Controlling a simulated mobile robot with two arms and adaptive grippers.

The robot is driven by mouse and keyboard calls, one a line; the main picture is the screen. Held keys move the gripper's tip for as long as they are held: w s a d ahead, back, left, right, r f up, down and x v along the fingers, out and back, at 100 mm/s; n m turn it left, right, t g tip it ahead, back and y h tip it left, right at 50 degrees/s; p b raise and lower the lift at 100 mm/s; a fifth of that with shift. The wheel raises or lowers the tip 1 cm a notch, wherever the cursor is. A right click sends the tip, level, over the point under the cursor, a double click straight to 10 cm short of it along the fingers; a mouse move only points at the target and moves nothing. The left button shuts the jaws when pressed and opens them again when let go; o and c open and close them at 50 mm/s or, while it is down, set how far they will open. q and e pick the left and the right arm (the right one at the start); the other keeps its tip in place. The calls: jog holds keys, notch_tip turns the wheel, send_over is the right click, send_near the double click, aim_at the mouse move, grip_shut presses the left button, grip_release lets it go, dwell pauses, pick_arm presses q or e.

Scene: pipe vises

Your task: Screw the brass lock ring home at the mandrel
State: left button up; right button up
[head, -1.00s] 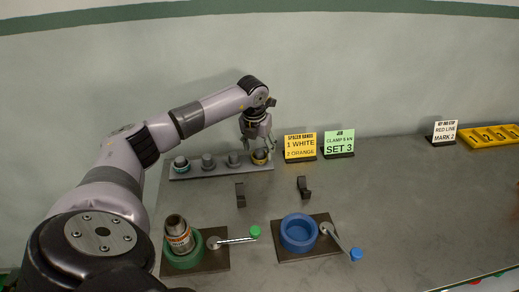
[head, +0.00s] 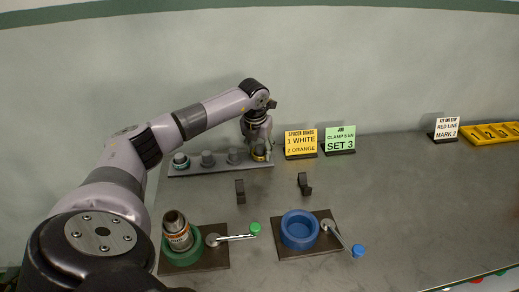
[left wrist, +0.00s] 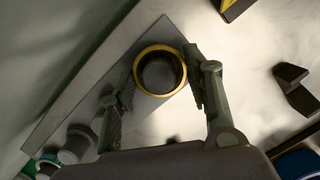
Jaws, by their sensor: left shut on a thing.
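The brass lock ring (head: 259,156) is at the right end post of the grey rack, partly hidden by my left gripper (head: 260,148). In the left wrist view the yellow ring (left wrist: 137,80) sits between the two fingers of my left gripper (left wrist: 163,88), which is shut on it. Its hollow is dark grey; I cannot tell whether it is clear of the post. A metal cylinder with orange bands, probably the mandrel (head: 177,231), stands slightly tilted in the green round vise (head: 182,258). My right gripper is not in view.
The grey rack (head: 220,170) holds several posts, with a green-ringed one at its left end. A blue vise (head: 300,230) with a blue-knobbed lever is empty. Two small black brackets (head: 240,190) stand between. Signs and a yellow tray (head: 490,133) stand at the back; the right table is clear.

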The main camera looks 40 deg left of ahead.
pick_arm(q)
jog(key=c, duration=0.3)
jog(key=shift+r, duration=0.2)
jog(key=shift+r+p, duration=1.85)
jog(key=shift+r, duration=0.45)
